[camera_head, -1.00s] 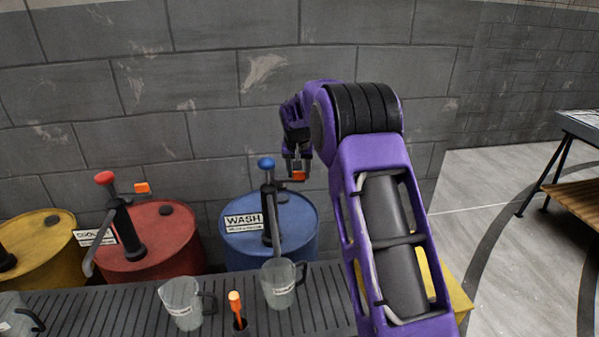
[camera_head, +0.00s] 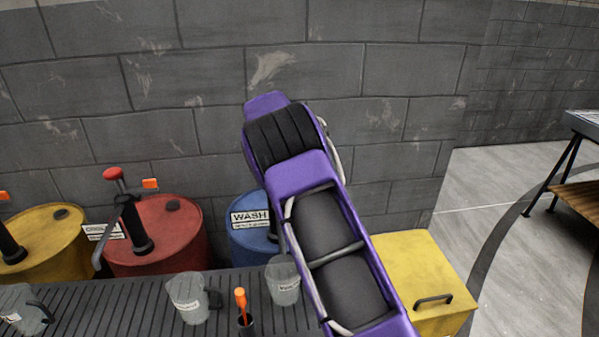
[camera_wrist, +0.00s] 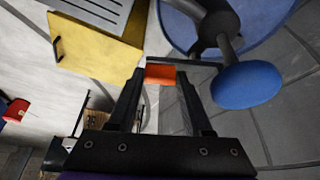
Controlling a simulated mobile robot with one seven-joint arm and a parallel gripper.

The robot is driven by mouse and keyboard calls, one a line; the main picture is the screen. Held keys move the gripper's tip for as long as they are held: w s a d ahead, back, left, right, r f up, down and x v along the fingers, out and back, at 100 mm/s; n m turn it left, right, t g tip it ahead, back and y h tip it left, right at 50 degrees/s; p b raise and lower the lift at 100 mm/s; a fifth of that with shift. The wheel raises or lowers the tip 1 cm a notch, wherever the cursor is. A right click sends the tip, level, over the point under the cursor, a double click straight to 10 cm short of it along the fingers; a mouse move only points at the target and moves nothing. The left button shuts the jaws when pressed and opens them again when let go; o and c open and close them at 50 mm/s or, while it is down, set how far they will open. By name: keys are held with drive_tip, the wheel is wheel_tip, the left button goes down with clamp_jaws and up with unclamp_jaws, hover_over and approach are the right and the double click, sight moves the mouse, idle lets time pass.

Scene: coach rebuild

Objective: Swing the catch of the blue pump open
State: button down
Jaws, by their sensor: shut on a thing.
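The blue pump has a round blue knob (camera_wrist: 247,86) in the wrist view, joined to a dark post on the blue drum (camera_wrist: 185,35). Its orange catch (camera_wrist: 160,70) sits at the end of a thin dark rod from the post. My gripper (camera_wrist: 160,78) is shut on the orange catch, one finger on each side of it. In the head view the drum with its WASH label (camera_head: 250,218) shows left of my arm. My arm hides the pump's top, the catch and my gripper there.
A red pump (camera_head: 113,174) on a red drum (camera_head: 175,235) and a yellow drum (camera_head: 55,265) stand to the left. Clear jugs (camera_head: 188,296) and an orange-handled tool (camera_head: 240,300) are on the slatted bench (camera_head: 110,305). A yellow box (camera_head: 405,255) stands at right, before the grey wall.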

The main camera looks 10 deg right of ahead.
drive_tip(key=shift+s+a+m+g, duration=0.1)
drive_tip(key=shift+a+m+g, duration=0.35)
drive_tip(key=shift+m, duration=0.55)
drive_tip(key=shift+a, duration=0.1)
drive_tip(key=shift+c, duration=1.6)
unclamp_jaws()
